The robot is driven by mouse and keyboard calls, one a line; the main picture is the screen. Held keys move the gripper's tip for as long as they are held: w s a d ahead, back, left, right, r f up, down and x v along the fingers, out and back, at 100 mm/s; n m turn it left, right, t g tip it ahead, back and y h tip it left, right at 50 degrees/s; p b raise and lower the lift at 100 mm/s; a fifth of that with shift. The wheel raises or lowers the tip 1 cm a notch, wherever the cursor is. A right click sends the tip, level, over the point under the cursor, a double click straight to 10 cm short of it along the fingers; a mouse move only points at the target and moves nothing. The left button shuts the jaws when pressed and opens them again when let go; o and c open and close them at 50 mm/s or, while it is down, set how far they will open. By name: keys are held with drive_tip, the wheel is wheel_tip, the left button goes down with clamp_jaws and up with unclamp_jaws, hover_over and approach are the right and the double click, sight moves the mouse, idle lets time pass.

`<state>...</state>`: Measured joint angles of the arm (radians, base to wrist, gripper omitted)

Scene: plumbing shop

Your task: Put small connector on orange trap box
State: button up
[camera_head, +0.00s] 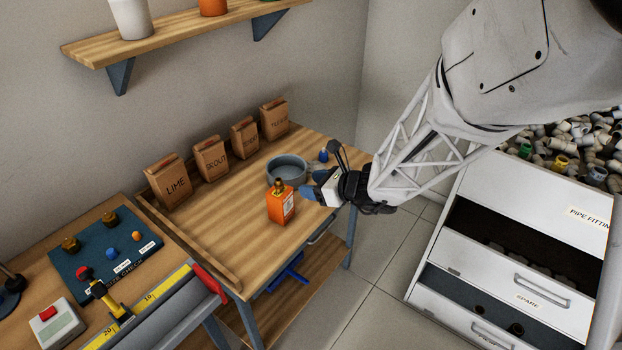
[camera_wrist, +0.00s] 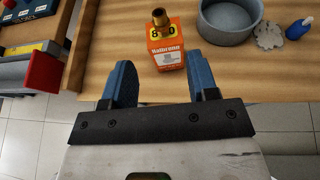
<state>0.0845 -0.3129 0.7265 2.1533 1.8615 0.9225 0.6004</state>
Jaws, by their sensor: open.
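The orange trap box (camera_head: 281,208) stands upright on the wooden bench, near its front edge. The small brass connector (camera_head: 279,184) sits on top of the box, and both show apart from my fingers. In the wrist view the box (camera_wrist: 167,57) is just beyond the fingertips, with the connector (camera_wrist: 159,17) above its yellow label. My gripper (camera_wrist: 160,76) is open, with nothing between its blue fingers. In the head view my gripper (camera_head: 318,192) is to the right of the box, at the bench's front edge.
A grey round bowl (camera_head: 287,170) stands behind the box, with a small blue bottle (camera_head: 323,156) to its right. Several labelled brown bags (camera_head: 168,181) line the back of the bench. An open white drawer cabinet (camera_head: 470,245) stands at the right. Bench left of the box is clear.

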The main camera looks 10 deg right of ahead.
idle(0.4)
drive_tip(key=s+a+r+n+g+h, duration=0.15)
drive_tip(key=s+r+n+g, duration=0.45)
drive_tip(key=s+r+n, duration=0.6)
drive_tip(key=s+d+r+n+h, duration=0.2)
drive_tip(key=s+d+n+h, duration=0.2)
drive_tip(key=s+d+n, duration=0.1)
drive_tip(key=s+d+r+n+h, duration=0.3)
drive_tip(key=s+d+n+h, duration=0.2)
drive_tip(key=s+n, duration=0.3)
drive_tip(key=shift+s+d+n, duration=0.3)
drive_tip(key=shift+s+d, duration=0.05)
drive_tip(key=shift+s, duration=0.3)
